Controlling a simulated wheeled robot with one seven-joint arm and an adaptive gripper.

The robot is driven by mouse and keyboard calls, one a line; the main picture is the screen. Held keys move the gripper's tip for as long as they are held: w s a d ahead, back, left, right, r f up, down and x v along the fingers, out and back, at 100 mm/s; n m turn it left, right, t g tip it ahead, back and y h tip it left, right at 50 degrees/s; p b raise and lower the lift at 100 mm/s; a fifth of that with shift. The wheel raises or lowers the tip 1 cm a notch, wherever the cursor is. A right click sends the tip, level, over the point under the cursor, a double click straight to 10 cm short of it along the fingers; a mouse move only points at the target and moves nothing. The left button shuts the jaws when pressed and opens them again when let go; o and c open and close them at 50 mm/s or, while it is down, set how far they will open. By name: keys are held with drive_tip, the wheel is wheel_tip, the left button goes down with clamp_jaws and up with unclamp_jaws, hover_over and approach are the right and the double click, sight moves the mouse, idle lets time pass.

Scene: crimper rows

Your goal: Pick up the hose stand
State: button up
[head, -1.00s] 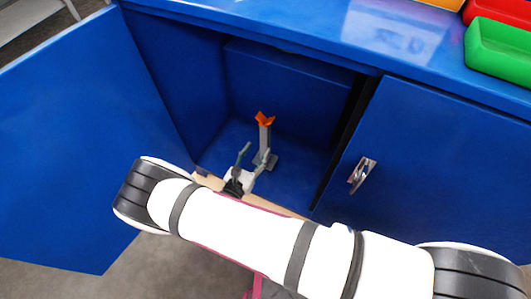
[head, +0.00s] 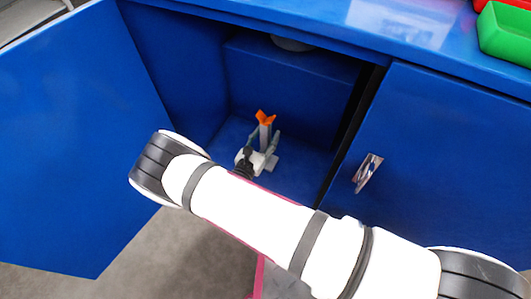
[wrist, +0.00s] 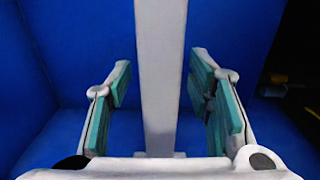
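The hose stand (head: 264,133) stands upright on the floor of the open blue cabinet, with an orange forked top and a grey post on a flat grey base. In the wrist view its pale post (wrist: 160,75) rises through the middle of the picture. My gripper (head: 264,143) is around the post in the head view. In the wrist view my gripper (wrist: 163,95) is open, with a teal-padded finger on each side of the post and a visible gap on both sides. The lower post is partly hidden by my gripper.
The cabinet's left door (head: 75,140) is swung open. The right door (head: 440,180) is shut and has a metal handle (head: 368,172). A green bin (head: 507,33) and a red bin (head: 482,4) sit on top. Free cabinet floor (head: 300,170) lies right of the stand.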

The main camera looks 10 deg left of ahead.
clamp_jaws()
drive_tip(key=shift+r, duration=0.2)
